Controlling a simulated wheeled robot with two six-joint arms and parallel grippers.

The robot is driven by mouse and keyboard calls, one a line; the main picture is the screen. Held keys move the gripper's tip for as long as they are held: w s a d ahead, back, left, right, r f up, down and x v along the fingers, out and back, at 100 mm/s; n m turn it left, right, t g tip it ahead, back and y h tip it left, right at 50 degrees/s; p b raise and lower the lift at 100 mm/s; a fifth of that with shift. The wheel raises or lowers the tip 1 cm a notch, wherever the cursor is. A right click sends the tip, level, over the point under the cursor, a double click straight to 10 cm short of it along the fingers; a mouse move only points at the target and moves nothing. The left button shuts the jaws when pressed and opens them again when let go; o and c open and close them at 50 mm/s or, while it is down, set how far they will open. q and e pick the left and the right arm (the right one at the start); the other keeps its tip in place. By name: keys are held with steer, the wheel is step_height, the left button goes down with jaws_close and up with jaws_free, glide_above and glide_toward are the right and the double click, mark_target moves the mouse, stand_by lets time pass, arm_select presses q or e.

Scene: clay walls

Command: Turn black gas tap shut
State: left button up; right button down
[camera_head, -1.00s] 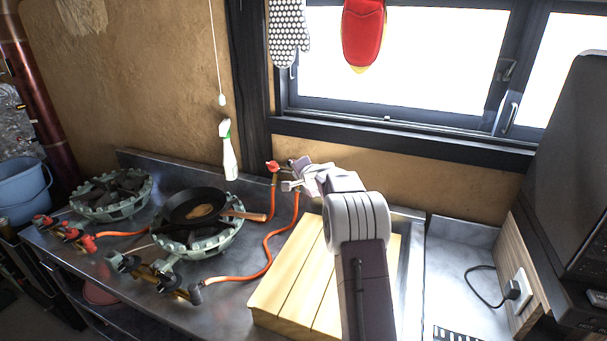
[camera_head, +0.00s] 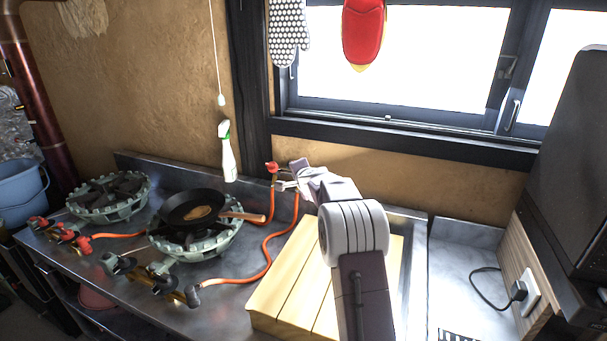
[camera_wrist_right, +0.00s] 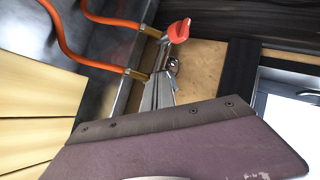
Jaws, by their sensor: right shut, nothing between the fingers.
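My right gripper (camera_head: 281,186) reaches to the wall behind the counter and is shut, with its tips at the gas outlet. In the right wrist view, the gripper (camera_wrist_right: 163,78) points at a small dark metallic fitting (camera_wrist_right: 172,66), touching or very close to it. I cannot make out a clear black tap handle there; the fingers may hide it. A red tap (camera_wrist_right: 178,31) sits just beside it on the same outlet, and also shows in the head view (camera_head: 271,167). Two orange hoses (camera_wrist_right: 95,66) run from brass ends at this outlet. My left gripper is out of view.
Two green gas burners (camera_head: 108,200) stand on the metal counter, the nearer one holding a black pan (camera_head: 190,212). A wooden board (camera_head: 285,290) lies below my right arm. A spray bottle (camera_head: 228,160) is left of the outlet. The window frame (camera_head: 400,141) is above.

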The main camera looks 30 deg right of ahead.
steer(key=shift+w+a+f+m+h+b, duration=0.15)
steer(key=shift+m+h+b, duration=0.2)
steer(key=shift+m+b, duration=0.25)
steer(key=shift+a+m+h+b, duration=0.15)
steer(key=shift+m+h+b, duration=0.2)
steer(key=shift+m+b, duration=0.25)
steer(key=shift+w+a+m+h+b, duration=0.2)
steer(key=shift+m+h+b, duration=0.25)
steer(key=shift+m+h, duration=0.5)
stand_by(0.5)
steer(key=shift+w+a+m+h, duration=0.15)
steer(key=shift+m+h, duration=0.3)
steer(key=shift+m, duration=0.6)
steer(key=shift+w+a+m+h+p, duration=0.15)
steer(key=shift+m+h+p, duration=0.15)
steer(key=shift+m+h, duration=0.35)
steer(key=shift+w+m+g+p, duration=0.1)
steer(key=shift+m+g+p, duration=0.2)
steer(key=shift+m+g, duration=0.25)
steer(key=shift+w+a+p, duration=0.1)
steer(key=shift+w+p, duration=0.1)
steer(key=shift+p, duration=0.2)
stand_by(0.5)
